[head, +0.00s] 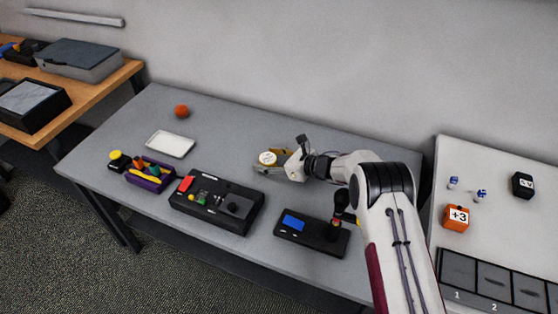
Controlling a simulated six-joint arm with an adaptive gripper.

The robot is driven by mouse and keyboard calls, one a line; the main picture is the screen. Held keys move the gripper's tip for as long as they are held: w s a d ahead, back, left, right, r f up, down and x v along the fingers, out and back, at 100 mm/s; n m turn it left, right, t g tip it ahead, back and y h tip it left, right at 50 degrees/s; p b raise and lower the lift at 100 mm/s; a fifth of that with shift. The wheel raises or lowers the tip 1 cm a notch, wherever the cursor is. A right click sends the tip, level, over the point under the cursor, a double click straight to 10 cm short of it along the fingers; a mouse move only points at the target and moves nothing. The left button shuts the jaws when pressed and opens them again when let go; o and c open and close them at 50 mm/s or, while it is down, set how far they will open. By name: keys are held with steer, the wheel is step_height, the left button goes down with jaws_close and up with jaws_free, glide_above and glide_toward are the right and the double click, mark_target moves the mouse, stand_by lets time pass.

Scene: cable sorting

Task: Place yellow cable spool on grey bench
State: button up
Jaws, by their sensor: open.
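The yellow cable spool (267,158), a small round thing with a pale top and a yellowish side, is at the middle of the grey bench (225,124). It seems to rest on the bench top, though its underside is partly hidden. My gripper (276,163) reaches in from the right, low over the bench. Its jaws are open, with the spool at or between the fingertips. Whether the fingers touch the spool is too small to tell.
A black control box (217,203), a dark box with a blue screen (311,232) and a purple bin (150,175) line the bench front. A white tray (170,144) and an orange ball (181,111) lie left. Bench behind the spool is clear.

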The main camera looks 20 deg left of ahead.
steer(key=shift+r, duration=0.1)
steer(key=shift+v, duration=6)
